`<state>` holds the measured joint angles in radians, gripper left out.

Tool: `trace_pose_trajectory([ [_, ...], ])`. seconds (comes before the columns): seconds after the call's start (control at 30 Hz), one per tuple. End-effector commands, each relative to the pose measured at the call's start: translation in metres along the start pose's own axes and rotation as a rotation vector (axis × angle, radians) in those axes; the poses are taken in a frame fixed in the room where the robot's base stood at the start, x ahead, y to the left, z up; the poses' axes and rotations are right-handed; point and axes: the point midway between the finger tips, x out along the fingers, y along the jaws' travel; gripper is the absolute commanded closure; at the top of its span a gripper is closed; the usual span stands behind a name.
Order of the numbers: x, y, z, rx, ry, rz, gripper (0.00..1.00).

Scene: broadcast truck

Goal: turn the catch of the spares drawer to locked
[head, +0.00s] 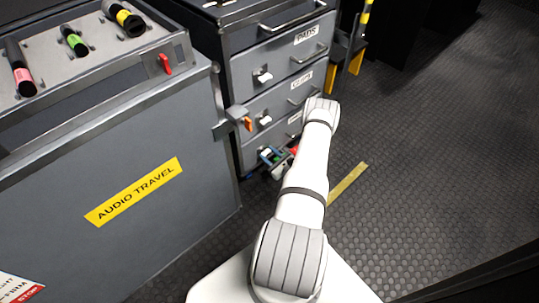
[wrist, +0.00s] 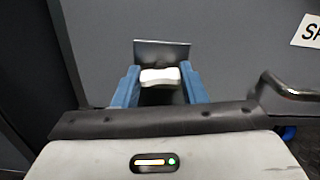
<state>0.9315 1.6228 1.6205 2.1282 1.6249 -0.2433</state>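The spares drawer (wrist: 235,50) is a grey front with a white label, partly cut off, at the right edge of the wrist view. Its catch (wrist: 160,77) is a small white lever in front of a grey metal plate (wrist: 162,52). The lever lies roughly crosswise in the wrist view. My gripper (wrist: 160,80) has its blue fingers on both sides of the lever, with no clear gap at either end. In the head view my gripper (head: 272,158) is low at the drawer stack, and my arm hides much of the bottom drawer.
Above are the PADS drawer (head: 285,55) and the CLIPS drawer (head: 284,103), each with a white catch and bar handle. The AUDIO TRAVEL case (head: 130,190), with an orange-tipped latch (head: 247,124), stands close on the left. Dark floor is open at right.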

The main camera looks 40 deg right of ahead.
Motion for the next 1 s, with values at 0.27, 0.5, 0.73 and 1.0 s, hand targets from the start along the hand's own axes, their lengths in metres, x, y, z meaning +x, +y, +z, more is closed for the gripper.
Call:
trace_pose_trajectory([
  [0.27,-0.0004,0.0003,-0.0002,0.001,0.000,0.000,0.85],
  [0.5,-0.0004,-0.0004,-0.0022,0.115,0.000,0.000,0.85],
  [0.73,-0.0007,-0.0006,-0.0007,0.175,0.001,0.000,0.85],
  [1.0,-0.0008,-0.0008,-0.0007,0.174,0.001,-0.001,0.54],
])
